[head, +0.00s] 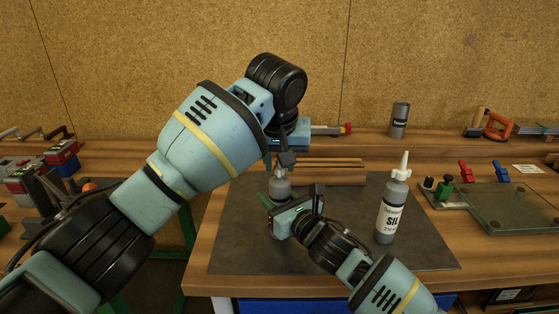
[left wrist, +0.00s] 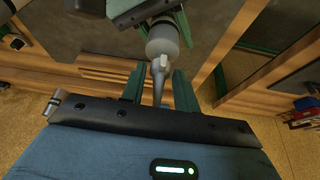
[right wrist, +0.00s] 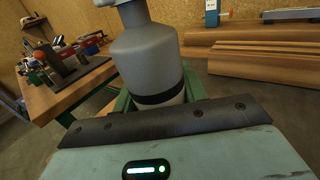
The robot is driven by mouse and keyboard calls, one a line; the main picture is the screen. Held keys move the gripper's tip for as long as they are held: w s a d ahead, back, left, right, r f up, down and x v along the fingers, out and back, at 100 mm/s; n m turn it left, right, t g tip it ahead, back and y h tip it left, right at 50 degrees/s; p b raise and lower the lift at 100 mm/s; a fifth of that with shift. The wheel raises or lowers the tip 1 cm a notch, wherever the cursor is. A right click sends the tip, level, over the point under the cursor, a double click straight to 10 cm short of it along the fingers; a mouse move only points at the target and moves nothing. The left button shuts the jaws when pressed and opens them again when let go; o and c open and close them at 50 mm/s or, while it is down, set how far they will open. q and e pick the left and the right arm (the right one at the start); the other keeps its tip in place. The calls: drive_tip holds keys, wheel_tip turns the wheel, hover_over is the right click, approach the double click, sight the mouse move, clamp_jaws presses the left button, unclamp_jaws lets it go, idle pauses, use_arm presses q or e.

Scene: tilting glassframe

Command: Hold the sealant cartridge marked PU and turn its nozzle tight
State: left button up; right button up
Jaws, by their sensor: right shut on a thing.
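A grey sealant cartridge (head: 280,187) stands upright over the dark mat; its label is hidden, so I cannot read its mark. My right gripper (head: 283,212) is shut on its body, which also shows large in the right wrist view (right wrist: 148,60). My left gripper (head: 284,160) is above the cartridge, pointing down. In the left wrist view, the pale nozzle (left wrist: 159,75) lies between its green fingers (left wrist: 160,92), with gaps on both sides, so this gripper looks open. A second cartridge (head: 393,207), marked SIL with a white nozzle, stands upright to the right.
The dark mat (head: 340,240) is mostly clear around the cartridges. Wooden strips (head: 335,172) lie behind. A grey can (head: 399,120) stands at the back. A glass frame with clamps (head: 500,207) lies on the right. Red and grey tools (head: 60,155) stand on the left bench.

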use_arm(q)
drive_tip(key=shift+o, duration=0.3)
drive_tip(key=v, duration=1.2)
use_arm(e)
drive_tip(key=o, duration=1.3)
drive_tip(key=v, duration=1.2)
use_arm(q)
drive_tip(key=shift+d, duration=0.1)
use_arm(e)
drive_tip(key=shift+s, duration=0.1)
